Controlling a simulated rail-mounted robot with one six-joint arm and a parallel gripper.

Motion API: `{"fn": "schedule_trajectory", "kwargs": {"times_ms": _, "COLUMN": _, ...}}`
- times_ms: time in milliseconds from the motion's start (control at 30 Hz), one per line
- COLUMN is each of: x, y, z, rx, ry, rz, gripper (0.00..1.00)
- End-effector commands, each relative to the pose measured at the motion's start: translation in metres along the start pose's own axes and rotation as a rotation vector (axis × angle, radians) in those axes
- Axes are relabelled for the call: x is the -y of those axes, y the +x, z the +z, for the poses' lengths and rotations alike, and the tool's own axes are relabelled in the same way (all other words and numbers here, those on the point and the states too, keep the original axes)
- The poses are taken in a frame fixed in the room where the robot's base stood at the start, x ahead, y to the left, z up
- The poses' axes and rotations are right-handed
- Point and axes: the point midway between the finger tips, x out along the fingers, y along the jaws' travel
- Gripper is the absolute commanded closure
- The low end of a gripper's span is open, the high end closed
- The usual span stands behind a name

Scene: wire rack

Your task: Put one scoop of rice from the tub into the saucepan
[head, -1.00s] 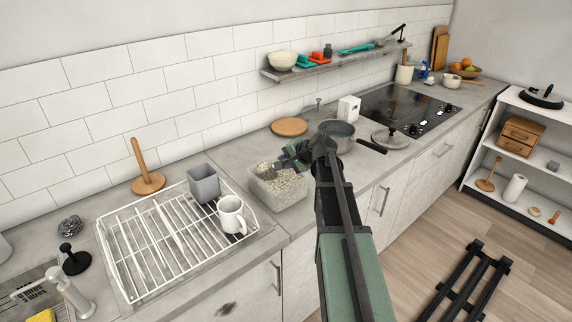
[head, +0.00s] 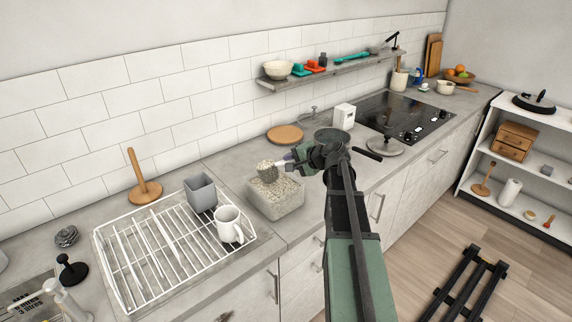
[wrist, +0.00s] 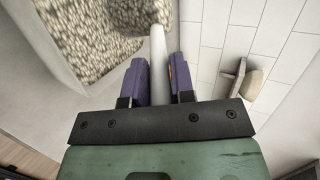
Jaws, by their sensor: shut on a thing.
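My gripper (head: 296,161) is shut on the pale handle of a scoop (head: 267,171). In the wrist view the handle (wrist: 158,60) runs between the purple finger pads. The scoop's bowl looks heaped with rice and is above the tub; it also shows at the top of the wrist view (wrist: 138,16). The tub (head: 277,211) is a pale open box of rice (head: 289,190) on the counter, right of the dish rack. The dark grey saucepan (head: 331,136) stands behind my gripper, partly hidden by my arm.
A white wire dish rack (head: 180,258) with a grey cup (head: 201,194) and white mug (head: 229,224) is left of the tub. A round wooden board (head: 285,133), a lid (head: 384,147) and a white box (head: 344,117) are near the saucepan. A shelf (head: 330,70) hangs above.

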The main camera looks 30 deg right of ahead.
Motion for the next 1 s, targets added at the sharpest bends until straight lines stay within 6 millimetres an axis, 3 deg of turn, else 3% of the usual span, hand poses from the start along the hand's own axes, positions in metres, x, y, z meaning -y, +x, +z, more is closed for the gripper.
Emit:
{"fn": "schedule_trajectory", "kwargs": {"times_ms": 300, "x": -0.01, "y": -0.016, "z": -0.008, "rx": 0.023, "ry": 0.04, "rz": -0.116, "gripper": 1.0}}
{"fn": "schedule_trajectory", "kwargs": {"times_ms": 667, "x": 0.016, "y": -0.033, "z": -0.008, "rx": 0.032, "ry": 0.052, "rz": -0.149, "gripper": 1.0}}
{"fn": "schedule_trajectory", "kwargs": {"times_ms": 733, "x": 0.006, "y": -0.03, "z": -0.009, "rx": 0.038, "ry": 0.063, "rz": -0.179, "gripper": 1.0}}
{"fn": "schedule_trajectory", "kwargs": {"times_ms": 1000, "x": 0.002, "y": -0.035, "z": -0.012, "rx": 0.057, "ry": 0.094, "rz": -0.271, "gripper": 1.0}}
